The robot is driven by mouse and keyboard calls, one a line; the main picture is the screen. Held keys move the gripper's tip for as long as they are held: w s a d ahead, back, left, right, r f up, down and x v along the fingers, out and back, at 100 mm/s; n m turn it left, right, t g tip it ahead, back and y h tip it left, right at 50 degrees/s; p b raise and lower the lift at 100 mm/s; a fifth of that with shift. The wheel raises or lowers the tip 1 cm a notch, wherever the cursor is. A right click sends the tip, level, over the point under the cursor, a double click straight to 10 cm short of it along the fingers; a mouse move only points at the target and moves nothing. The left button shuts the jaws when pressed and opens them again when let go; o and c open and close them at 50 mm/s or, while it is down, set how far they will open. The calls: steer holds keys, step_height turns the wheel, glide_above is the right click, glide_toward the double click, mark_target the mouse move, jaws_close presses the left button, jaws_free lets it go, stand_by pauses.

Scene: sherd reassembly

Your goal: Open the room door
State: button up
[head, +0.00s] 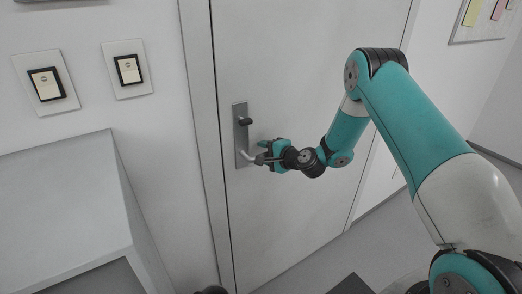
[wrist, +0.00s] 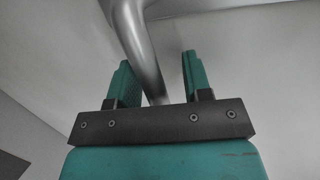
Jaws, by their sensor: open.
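The white room door (head: 290,60) appears closed in its frame in the head view. In the wrist view my gripper (wrist: 158,78) is open, with two green fingers apart.
A grey cabinet (head: 60,200) stands at the lower left, beside the door frame. Two wall switches (head: 47,84) (head: 128,69) are above it. A board with coloured notes (head: 480,18) hangs at upper right. Open floor (head: 385,225) lies right of the door.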

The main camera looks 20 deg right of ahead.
steer(key=shift+w+a, duration=0.1)
jaws_close()
steer(key=shift+f, duration=0.1)
steer(key=shift+a+f+m+t+y+b, duration=0.2)
steer(key=shift+f+m+y+b, duration=0.35)
steer(key=shift+m+b, duration=0.65)
steer(key=shift+a+f+m+t+y+b, duration=0.25)
steer(key=shift+f+m+b, duration=0.5)
steer(key=shift+b, duration=0.8)
steer(key=shift+a+f+m+t+y+b, duration=0.1)
steer(key=shift+a+f+m+y+b, duration=0.15)
steer(key=shift+f+m+y+b, duration=0.65)
steer(key=shift+r+m+h+b, duration=0.25)
steer(key=shift+r+h+b, duration=0.15)
steer(key=shift+b, duration=0.1)
